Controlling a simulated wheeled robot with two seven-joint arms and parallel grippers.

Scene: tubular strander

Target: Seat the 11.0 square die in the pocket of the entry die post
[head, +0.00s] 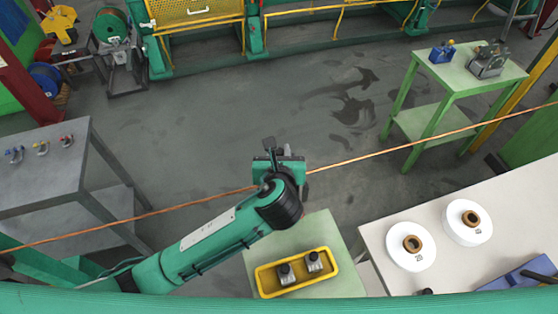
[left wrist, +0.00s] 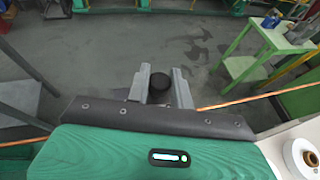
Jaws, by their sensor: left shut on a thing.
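My left gripper (head: 270,145) is over the floor in the middle of the head view, above the copper rod. In the left wrist view its two grey fingers (left wrist: 161,88) are shut on a dark thing with a round black top (left wrist: 158,80). That thing resembles the knobs on the two blocks in the tray; its size mark cannot be read. The two grey square blocks, with black knobs, are the left one (head: 286,275) and the right one (head: 314,262). I cannot identify the entry die post or its pocket in these views. My right gripper is not in view.
The yellow tray (head: 262,288) stands on a pale green stand (head: 318,228). A copper rod (head: 390,152) crosses the scene. White spools (head: 404,257) lie on the right bench. A green table (head: 450,73) carries a blue tool and a grey device (head: 488,62). A grey table (head: 40,190) stands left.

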